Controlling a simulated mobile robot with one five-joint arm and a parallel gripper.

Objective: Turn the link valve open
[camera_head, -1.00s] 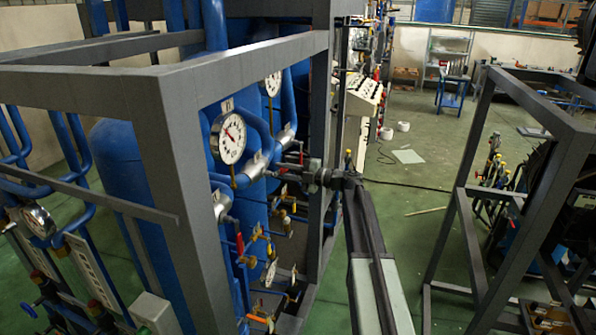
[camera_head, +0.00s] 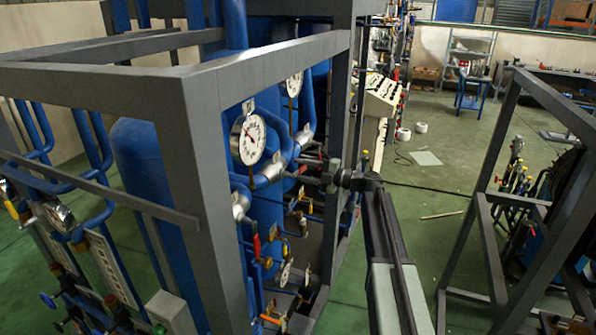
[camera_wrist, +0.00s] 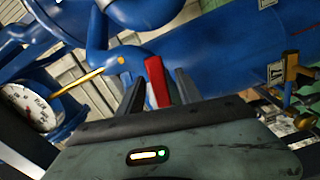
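A red valve handle (camera_wrist: 157,82) stands upright in the wrist view, on a blue pipe (camera_wrist: 140,65). No label shows that it is the link valve. My gripper (camera_wrist: 159,92) is open, with one dark finger on each side of the handle. I cannot tell whether either finger touches it. In the head view my gripper (camera_head: 308,169) reaches left into the blue pipework, right of a round white gauge (camera_head: 248,139). Another red lever (camera_head: 257,246) hangs lower on the pipes.
A grey steel frame (camera_head: 215,190) surrounds the pipework, with an upright close to my arm. In the wrist view a gauge (camera_wrist: 28,106) and a yellow rod (camera_wrist: 88,77) lie left of the fingers. Green floor (camera_head: 430,190) is open to the right, before another frame (camera_head: 480,180).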

